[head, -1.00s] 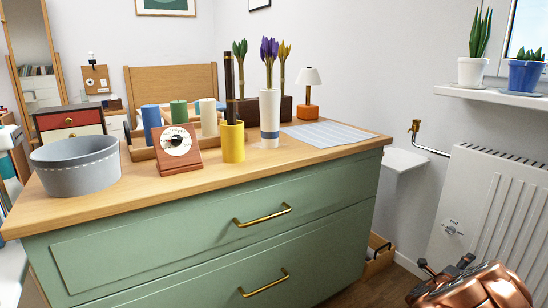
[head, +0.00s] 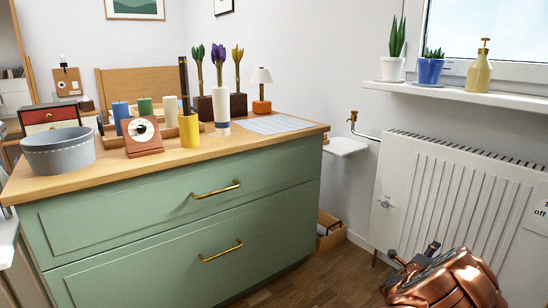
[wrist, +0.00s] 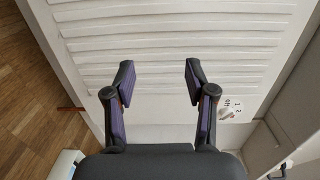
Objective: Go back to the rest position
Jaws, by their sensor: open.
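My gripper (head: 414,256) shows at the lower right of the head view, beyond my copper-coloured arm. In the wrist view my gripper (wrist: 159,78) has its two dark fingers wide apart, with nothing between them. Behind the fingers is the white slatted radiator (wrist: 185,45). The green dresser (head: 150,238) stands to the left in the head view, well apart from my gripper. Its upper drawer (head: 130,212) and lower drawer (head: 150,270) both look shut, each with a brass handle.
On the dresser top are a grey basket (head: 58,152), a yellow cup (head: 190,131), a white vase (head: 221,112) and a lamp (head: 261,88). The radiator (head: 450,190) and a windowsill (head: 455,94) line the right wall.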

